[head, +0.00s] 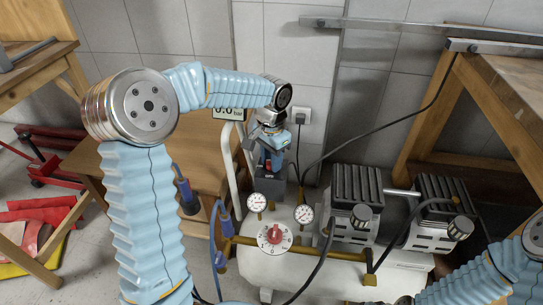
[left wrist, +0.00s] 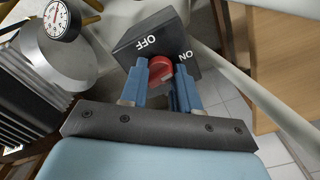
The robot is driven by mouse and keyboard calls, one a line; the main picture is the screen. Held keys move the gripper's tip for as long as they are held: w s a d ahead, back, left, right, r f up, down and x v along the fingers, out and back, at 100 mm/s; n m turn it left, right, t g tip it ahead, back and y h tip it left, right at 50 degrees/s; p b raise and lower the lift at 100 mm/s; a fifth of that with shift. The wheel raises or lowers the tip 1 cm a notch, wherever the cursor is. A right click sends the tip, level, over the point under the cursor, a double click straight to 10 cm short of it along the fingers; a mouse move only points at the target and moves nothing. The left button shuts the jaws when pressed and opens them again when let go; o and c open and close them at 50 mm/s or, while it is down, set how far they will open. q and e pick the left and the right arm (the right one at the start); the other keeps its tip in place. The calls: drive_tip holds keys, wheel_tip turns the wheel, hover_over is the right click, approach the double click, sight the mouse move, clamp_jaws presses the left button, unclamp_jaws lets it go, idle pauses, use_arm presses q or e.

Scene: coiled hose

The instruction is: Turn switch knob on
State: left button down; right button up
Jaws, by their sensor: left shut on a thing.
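A dark switch box (left wrist: 140,38) carries the white words OFF and ON. A red knob (left wrist: 160,70) sits on its face, between the blue fingers of my left gripper (left wrist: 163,84), which is shut on it. The knob's exact pointing direction is partly hidden by the fingers. In the head view my left gripper (head: 271,160) reaches down to the same dark box (head: 268,189), which stands above the compressor's tank; the knob is hidden there. Part of my right arm shows at the lower right, but its gripper is out of view.
The compressor tank (head: 330,277) has a round dial with another red knob (head: 273,235), two pressure gauges (head: 304,214) and black ribbed motors (head: 357,190). Hoses and a cable run around it. A wooden table (head: 505,80) stands at right; a red jack (head: 45,168) lies left.

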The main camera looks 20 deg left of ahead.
use_arm(q)
drive_tip(key=shift+m, duration=0.6)
drive_tip(key=c, duration=0.8)
unclamp_jaws()
wheel_tip(320, 180, up, 14)
drive_tip(key=shift+f+p, duration=0.15)
drive_tip(key=shift+p, duration=0.45)
